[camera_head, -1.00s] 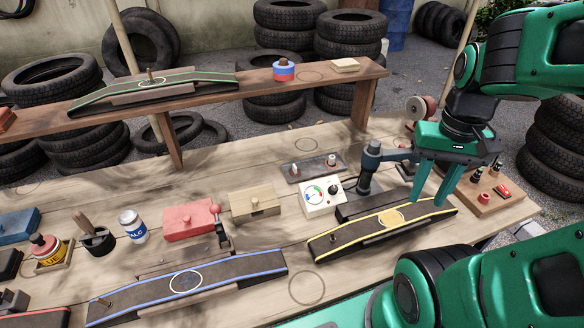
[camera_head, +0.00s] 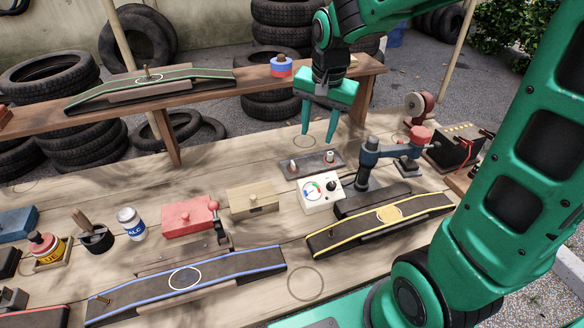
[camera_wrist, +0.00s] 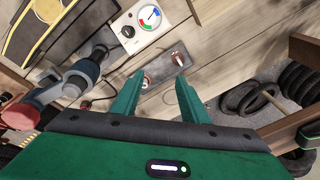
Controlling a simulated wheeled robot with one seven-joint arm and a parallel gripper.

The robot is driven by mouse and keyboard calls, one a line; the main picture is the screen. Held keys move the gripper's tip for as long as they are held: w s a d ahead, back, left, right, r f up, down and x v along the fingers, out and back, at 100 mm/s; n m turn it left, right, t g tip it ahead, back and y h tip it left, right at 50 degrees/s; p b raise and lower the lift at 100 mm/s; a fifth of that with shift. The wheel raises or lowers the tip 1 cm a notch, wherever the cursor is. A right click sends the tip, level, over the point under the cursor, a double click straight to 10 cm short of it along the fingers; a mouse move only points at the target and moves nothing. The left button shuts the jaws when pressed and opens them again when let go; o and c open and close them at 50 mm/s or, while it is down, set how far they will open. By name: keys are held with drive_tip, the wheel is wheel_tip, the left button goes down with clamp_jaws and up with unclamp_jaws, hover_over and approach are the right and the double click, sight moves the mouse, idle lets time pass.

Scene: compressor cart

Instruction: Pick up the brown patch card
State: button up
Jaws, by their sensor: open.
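I cannot make out a brown patch card with certainty in either view. My gripper (camera_head: 319,130) is open and empty, pointing down over the back part of the wooden bench (camera_head: 230,160), behind a dark flat plate (camera_head: 311,164) with two small upright pieces. The wrist view shows both open fingers (camera_wrist: 158,82) with the plate (camera_wrist: 165,70) beyond and between them. A pale flat block on the rear shelf is mostly hidden behind my gripper.
A white dial box (camera_head: 320,193) and a blue-grey clamp arm (camera_head: 372,152) stand in front of the plate. A tan wooden box (camera_head: 252,200), a red box (camera_head: 189,216) and a yellow-edged ramp (camera_head: 380,222) are nearer. The rear shelf (camera_head: 200,95) is close behind my gripper.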

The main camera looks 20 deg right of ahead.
drive_tip(key=w+a+f+m+g, duration=0.25)
drive_tip(key=w+f+m, duration=0.25)
drive_tip(key=w+m, duration=0.35)
drive_tip(key=m, duration=0.1)
hover_over(293, 163)
drive_tip(key=f, duration=0.3)
drive_tip(key=w+f, duration=0.1)
drive_tip(key=f, duration=0.1)
drive_tip(key=shift+a+f, duration=0.1)
drive_tip(key=shift+f, duration=0.1)
drive_tip(key=f, duration=0.4)
drive_tip(key=shift+s+f, duration=0.2)
drive_tip(key=shift+s, duration=0.2)
drive_tip(key=shift+f, duration=0.55)
clamp_jaws()
